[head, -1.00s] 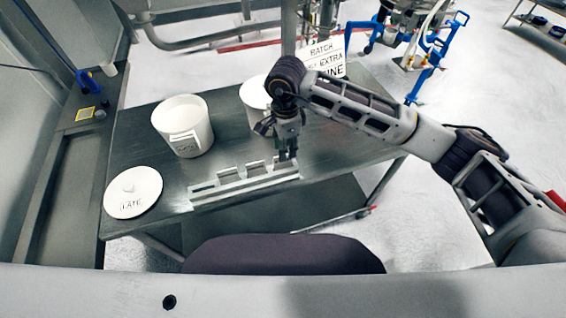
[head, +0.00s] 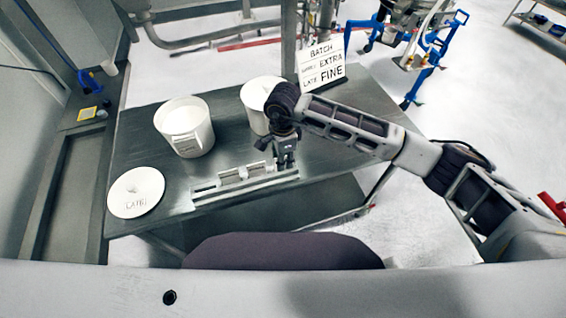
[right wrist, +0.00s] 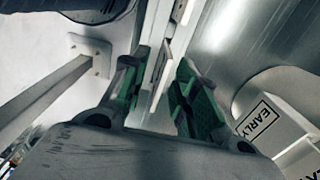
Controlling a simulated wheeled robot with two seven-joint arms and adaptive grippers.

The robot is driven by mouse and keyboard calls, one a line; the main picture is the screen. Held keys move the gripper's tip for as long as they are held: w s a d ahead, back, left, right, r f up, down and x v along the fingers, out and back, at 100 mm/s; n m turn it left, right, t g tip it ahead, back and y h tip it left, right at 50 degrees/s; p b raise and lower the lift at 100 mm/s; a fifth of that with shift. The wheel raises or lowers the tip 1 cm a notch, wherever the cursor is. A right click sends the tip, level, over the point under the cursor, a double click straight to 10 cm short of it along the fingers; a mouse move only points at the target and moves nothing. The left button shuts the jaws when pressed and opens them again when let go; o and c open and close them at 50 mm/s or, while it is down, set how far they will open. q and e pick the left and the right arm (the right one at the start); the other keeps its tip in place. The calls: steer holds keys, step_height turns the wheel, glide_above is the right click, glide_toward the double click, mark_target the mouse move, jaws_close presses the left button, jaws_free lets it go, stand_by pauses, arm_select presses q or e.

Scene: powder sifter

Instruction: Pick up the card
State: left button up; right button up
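A long, low white card rack (head: 207,193) lies along the front edge of the steel table. Small pale cards stand in it, such as one card (head: 229,177) toward its middle; their print is too small to read. My right gripper (head: 285,164) points down over the right end of the rack. In the right wrist view, the green-padded fingers of the right gripper (right wrist: 163,92) are apart, with a pale card (right wrist: 162,68) standing upright in the gap between them. I cannot see contact on both sides. My left gripper is out of view.
An open white tub (head: 186,125) stands at the table's left, with its round lid (head: 136,192) in front. A second white tub (head: 257,95) is behind my right gripper. A batch sign (head: 321,66) stands at the back. The table's right side is clear.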

stand_by(0.4)
jaws_close()
stand_by(0.4)
step_height(320, 180, up, 9)
steer(key=shift+f+b, duration=0.1)
steer(key=shift+b, duration=1)
steer(key=shift+r, duration=0.5)
steer(key=shift+r, duration=0.2)
